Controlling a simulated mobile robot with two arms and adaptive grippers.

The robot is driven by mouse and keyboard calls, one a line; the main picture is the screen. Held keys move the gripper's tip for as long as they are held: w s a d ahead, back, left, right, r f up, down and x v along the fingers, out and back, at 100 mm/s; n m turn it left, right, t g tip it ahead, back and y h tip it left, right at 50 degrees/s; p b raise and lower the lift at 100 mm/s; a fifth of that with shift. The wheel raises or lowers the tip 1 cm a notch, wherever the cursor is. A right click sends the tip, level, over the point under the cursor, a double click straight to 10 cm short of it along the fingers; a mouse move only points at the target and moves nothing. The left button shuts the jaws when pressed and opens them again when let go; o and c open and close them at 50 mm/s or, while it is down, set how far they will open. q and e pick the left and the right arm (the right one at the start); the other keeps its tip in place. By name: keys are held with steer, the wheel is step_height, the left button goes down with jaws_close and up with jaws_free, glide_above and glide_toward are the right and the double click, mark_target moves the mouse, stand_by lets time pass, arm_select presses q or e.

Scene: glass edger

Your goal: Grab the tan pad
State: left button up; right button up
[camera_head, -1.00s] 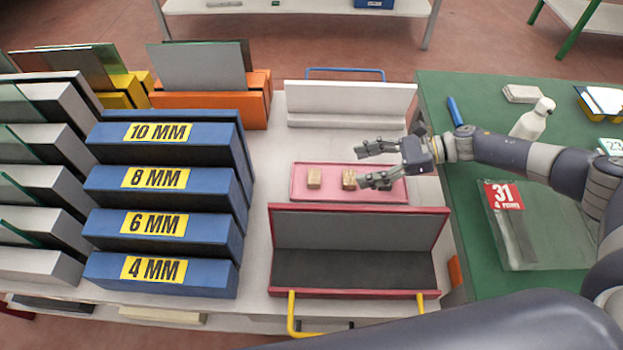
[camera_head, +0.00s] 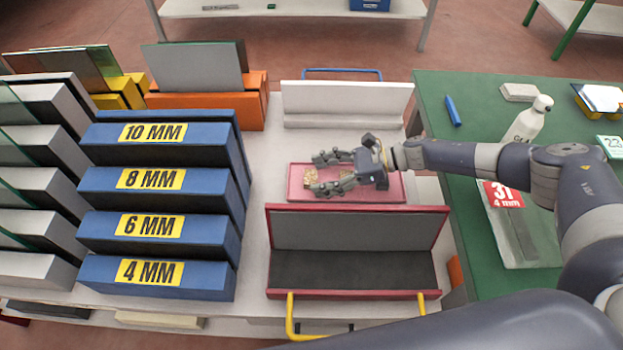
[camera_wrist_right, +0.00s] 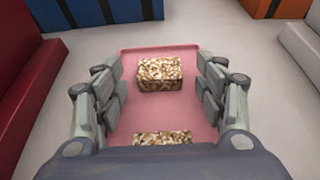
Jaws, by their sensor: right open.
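Two tan, brown-speckled pads sit on a pink tray (camera_head: 385,190) in the head view. The left pad (camera_head: 309,179) shows between my right gripper's fingertips; in the wrist view it is the farther pad (camera_wrist_right: 160,73). The other pad (camera_wrist_right: 162,138) lies close to the palm, partly cut off by the gripper body, and is mostly hidden in the head view. My right gripper (camera_head: 316,173) is open over the tray, with one finger on each side of the farther pad and visible gaps between. My left gripper is out of view.
A red-edged dark bin (camera_head: 352,268) stands in front of the tray, and a white rack (camera_head: 345,103) behind it. Blue racks (camera_head: 165,180) marked by thickness stand left. A green table (camera_head: 470,100) with a white bottle (camera_head: 530,118) is at right.

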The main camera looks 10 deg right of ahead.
steer(key=shift+s+a+f, duration=0.1)
steer(key=shift+f, duration=0.1)
steer(key=c, duration=0.4)
